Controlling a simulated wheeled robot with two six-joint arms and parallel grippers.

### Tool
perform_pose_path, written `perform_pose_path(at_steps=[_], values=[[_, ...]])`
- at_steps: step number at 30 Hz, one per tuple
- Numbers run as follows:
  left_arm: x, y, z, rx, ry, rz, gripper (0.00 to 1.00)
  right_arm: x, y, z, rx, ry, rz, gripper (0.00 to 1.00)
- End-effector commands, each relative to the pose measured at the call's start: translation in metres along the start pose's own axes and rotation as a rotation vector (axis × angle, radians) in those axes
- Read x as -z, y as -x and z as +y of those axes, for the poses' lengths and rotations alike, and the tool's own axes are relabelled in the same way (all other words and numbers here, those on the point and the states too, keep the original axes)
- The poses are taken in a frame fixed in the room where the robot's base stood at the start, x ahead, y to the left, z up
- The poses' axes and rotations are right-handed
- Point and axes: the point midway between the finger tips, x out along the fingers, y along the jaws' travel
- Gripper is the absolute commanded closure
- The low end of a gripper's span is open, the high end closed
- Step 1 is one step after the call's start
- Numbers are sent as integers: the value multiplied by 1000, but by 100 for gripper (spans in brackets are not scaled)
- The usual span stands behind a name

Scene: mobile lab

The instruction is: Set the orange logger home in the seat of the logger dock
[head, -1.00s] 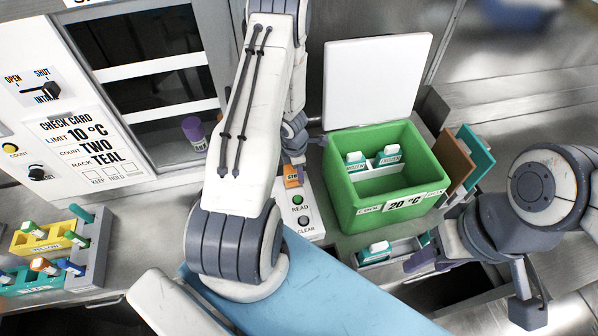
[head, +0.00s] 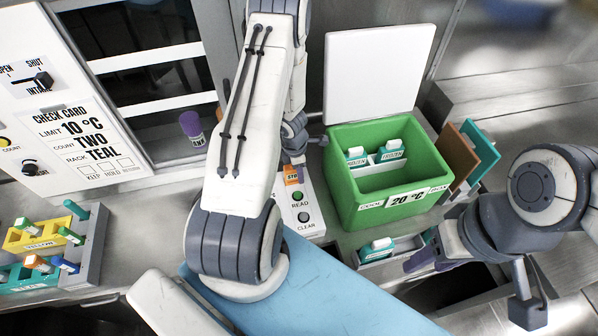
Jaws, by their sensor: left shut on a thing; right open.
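The orange logger (head: 291,175) shows in the head view as a small orange block with dark lettering, at the far end of the white logger dock (head: 309,227). The dock has a green READ button and a dark CLEAR button. My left gripper (head: 294,163) is shut on the logger from above, largely hidden behind my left arm. The dock's seat is hidden, and I cannot tell whether the logger is in it or just above.
A green cool box (head: 348,205) with its white lid raised stands right of the dock, holding labelled white-and-teal items. A tray (head: 405,250) lies in front of it. Tube racks (head: 92,248) stand at left. A purple-capped vial (head: 191,126) stands behind my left arm.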

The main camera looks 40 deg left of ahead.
Motion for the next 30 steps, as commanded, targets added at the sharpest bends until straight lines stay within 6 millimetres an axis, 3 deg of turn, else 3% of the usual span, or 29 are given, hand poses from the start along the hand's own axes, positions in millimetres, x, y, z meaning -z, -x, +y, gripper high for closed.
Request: perform_pose_path(at_steps=[5, 6, 8, 9, 19, 23, 30], values=[[0, -6, 0, 0, 0, 0, 100, 0, -6, 0, 0, 0, 0, 50], [0, -5, 0, -1, 0, 0, 55, 0, -5, 0, 0, 0, 0, 50], [0, -4, 0, 0, 0, 0, 32, 0, -4, 0, 0, 0, 0, 50], [0, -4, 0, 0, 0, 0, 28, 0, -4, 0, 0, 0, 0, 50], [0, -3, 0, 0, 0, 0, 28, 0, -3, 0, 0, -9, 0, 50], [0, 15, 0, -1, -1, -1, 28, 0, 10, -1, 0, -6, 0, 50], [0, 63, 0, 0, 0, -1, 28, 2, 44, -3, 0, 0, 0, 50]])
